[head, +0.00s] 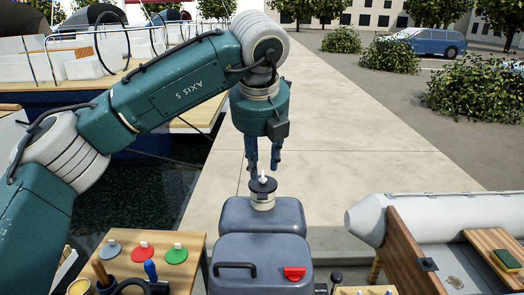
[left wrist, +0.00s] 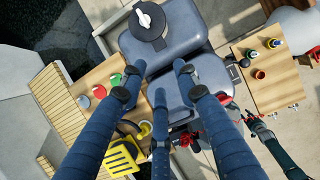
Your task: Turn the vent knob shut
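The vent knob is a small white knob (head: 263,178) on a black round disc, on a pale neck on top of a grey-blue tank (head: 262,250). It also shows in the left wrist view as a white knob (left wrist: 144,19) on its black disc, near the top. My left gripper (head: 264,168) points down just above the knob; its blue fingers are spread with nothing between them. In the left wrist view the fingertips (left wrist: 155,85) appear below the disc, apart from it. A dark teal arm, seemingly mine, ends in a gripper (left wrist: 250,118) at the right; its fingers are too small to read.
The tank has a black handle (head: 235,268) and a red fitting (head: 293,272). A wooden table (head: 190,255) with coloured discs and tools stands left. A grey inflatable dinghy (head: 410,210) lies right. Water is left of the pale quay (head: 330,120), which is clear.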

